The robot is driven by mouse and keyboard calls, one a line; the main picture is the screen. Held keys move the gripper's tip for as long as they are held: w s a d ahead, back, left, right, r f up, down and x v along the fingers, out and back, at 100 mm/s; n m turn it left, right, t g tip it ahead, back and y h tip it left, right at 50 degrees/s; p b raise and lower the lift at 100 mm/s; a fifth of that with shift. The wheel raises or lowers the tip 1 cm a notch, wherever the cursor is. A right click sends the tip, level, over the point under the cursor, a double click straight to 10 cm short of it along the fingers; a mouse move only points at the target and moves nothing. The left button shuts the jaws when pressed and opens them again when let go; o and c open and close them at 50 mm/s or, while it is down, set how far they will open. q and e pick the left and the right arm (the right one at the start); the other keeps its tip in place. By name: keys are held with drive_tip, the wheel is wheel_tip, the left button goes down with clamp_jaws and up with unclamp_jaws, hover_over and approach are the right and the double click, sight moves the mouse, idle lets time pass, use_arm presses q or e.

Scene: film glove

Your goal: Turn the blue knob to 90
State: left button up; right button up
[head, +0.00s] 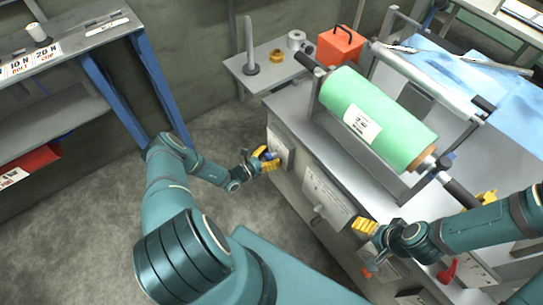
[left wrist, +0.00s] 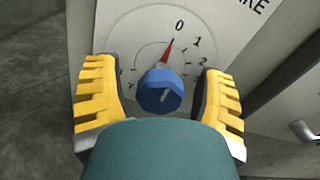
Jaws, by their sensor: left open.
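The blue knob (left wrist: 160,92) sits at the centre of a white dial plate (left wrist: 130,32) with the marks 0, 1 and 2 in sight. A red pointer (left wrist: 168,50) above the knob points close to 0. A pale line on the knob's face is slightly tilted. My left gripper (left wrist: 158,78) is open, with one yellow finger on each side of the knob and gaps between. In the head view my left gripper (head: 264,159) is at the machine's left face, partly covering the knob (head: 271,155). My right gripper (head: 365,227) is near the machine's front; its jaw opening is unclear.
The machine carries a green film roll (head: 375,115). A red lever (head: 447,271) and a grey handle (head: 318,211) are on its front. A bench (head: 85,40) stands left; the floor between is clear.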

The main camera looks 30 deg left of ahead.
use_arm(q)
clamp_jaws()
drive_tip(key=shift+m, duration=0.3)
drive_tip(key=m, duration=0.3)
drive_tip(key=shift+m+p, duration=0.3)
drive_tip(key=shift+p, duration=0.1)
drive_tip(key=m+p, duration=0.1)
drive_tip(key=m, duration=0.3)
drive_tip(key=m+p, duration=0.1)
drive_tip(key=m, duration=0.4)
drive_tip(key=shift+m+p, duration=0.95)
drive_tip(key=shift+m, duration=1.25)
